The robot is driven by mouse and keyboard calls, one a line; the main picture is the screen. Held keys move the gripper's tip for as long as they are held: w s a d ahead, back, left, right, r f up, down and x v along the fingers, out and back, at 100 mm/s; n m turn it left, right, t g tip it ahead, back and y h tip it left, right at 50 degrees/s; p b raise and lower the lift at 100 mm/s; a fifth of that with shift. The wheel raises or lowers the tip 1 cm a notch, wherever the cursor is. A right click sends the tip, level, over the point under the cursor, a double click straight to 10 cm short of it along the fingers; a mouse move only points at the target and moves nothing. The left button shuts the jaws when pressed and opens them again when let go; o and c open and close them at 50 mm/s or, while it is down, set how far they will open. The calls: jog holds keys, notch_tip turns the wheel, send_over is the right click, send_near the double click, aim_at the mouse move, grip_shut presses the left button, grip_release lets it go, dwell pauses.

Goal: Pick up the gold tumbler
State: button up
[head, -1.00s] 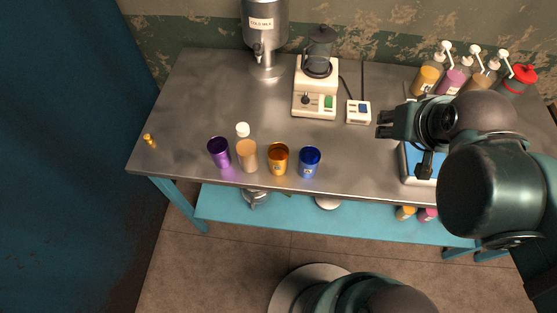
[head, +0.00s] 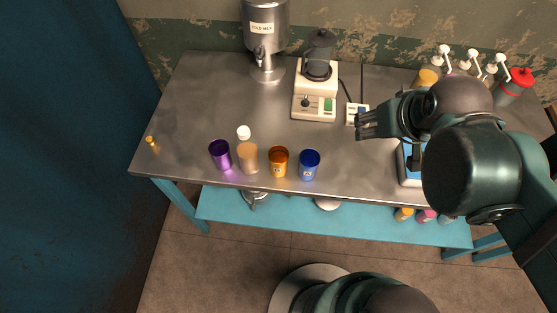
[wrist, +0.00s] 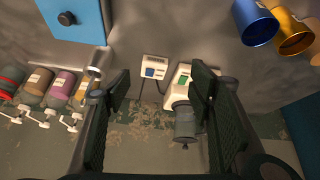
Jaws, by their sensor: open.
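The gold tumbler (head: 278,163) stands upright near the front edge of the table, between a tan cup (head: 248,159) on its left and a blue tumbler (head: 309,166) on its right. In the wrist view the gold tumbler (wrist: 291,38) shows at the upper right, beside the blue tumbler (wrist: 254,24). My gripper (head: 362,125) is above the table, to the right of and farther back than the tumblers. In the wrist view my gripper (wrist: 160,92) is open, with nothing between its fingers.
A purple tumbler (head: 220,154) and small white cap (head: 243,132) are left of the gold tumbler. A cream appliance (head: 315,96) and small box (head: 355,112) stand behind. Pump bottles and a red-lidded jar (head: 515,84) are back right.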

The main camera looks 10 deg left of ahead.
jog(key=a+f+n+g+p, duration=0.25)
jog(key=a+n+p, duration=0.45)
jog(key=a, duration=0.6)
jog(key=n+g+p, duration=0.4)
jog(key=n, duration=0.5)
send_near(279, 159)
notch_tip(279, 159, up, 2)
jog(key=s, duration=0.3)
jog(key=shift+s+a, duration=0.1)
jog(key=shift+a, duration=0.1)
jog(key=shift+f, duration=0.1)
jog(key=shift+f, duration=1.25)
jog(key=shift+f, duration=0.15)
jog(key=shift+w+d+f+b, duration=0.1)
jog(key=shift+w+f+b, duration=0.05)
jog(key=shift+f, duration=0.6)
jog(key=shift+w+d+f+b, duration=0.1)
jog(key=shift+w+f+b, duration=0.05)
jog(key=shift+f, duration=1.55)
